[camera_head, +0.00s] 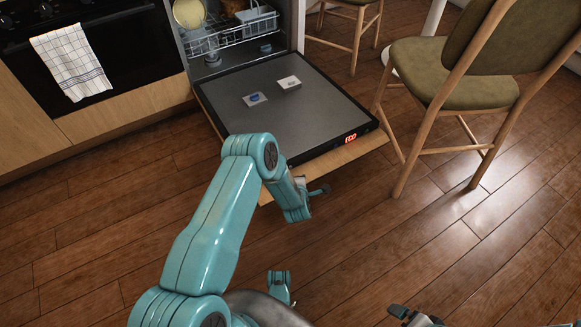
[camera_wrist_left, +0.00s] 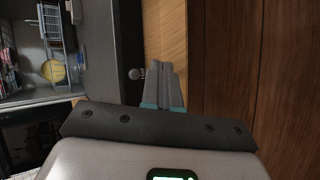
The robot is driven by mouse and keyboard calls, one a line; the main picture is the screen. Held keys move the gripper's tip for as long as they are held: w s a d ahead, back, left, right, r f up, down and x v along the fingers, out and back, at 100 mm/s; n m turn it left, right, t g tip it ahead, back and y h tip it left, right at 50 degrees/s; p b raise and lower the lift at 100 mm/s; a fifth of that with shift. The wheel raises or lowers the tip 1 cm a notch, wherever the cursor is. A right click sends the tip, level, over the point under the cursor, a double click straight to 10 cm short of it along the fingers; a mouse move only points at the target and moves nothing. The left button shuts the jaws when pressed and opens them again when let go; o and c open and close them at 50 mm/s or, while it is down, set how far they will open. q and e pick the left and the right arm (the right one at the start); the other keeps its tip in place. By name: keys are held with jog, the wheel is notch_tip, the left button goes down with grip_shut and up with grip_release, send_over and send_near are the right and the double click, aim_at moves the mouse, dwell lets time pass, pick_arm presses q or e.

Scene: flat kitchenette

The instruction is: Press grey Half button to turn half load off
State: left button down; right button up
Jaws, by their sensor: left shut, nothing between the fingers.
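The dishwasher door (camera_head: 235,100) lies open and flat, with a red ECO display (camera_head: 350,138) at its near right corner. My left gripper (camera_head: 300,181) is at the door's near edge, left of the display. In the left wrist view its grey fingers (camera_wrist_left: 160,68) are together and empty, over the wooden front panel (camera_wrist_left: 166,25). A small grey round button (camera_wrist_left: 136,73) shows just left of the fingertips; its label is too small to read, and contact cannot be told. In the head view I cannot make out the button. Part of my right gripper (camera_head: 412,316) shows at the bottom edge.
A tablet packet (camera_head: 254,99) and a white box (camera_head: 289,82) lie on the door. The dishwasher's rack (camera_head: 235,32) holds dishes. A chair (camera_head: 455,75) stands close to the door's right. The wooden floor (camera_head: 370,235) in front is clear.

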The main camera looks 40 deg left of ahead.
pick_arm(q)
jog(key=shift+s+d, duration=0.25)
jog(key=shift+d, duration=0.25)
jog(key=shift+s+d, duration=0.2)
jog(key=shift+d, duration=0.3)
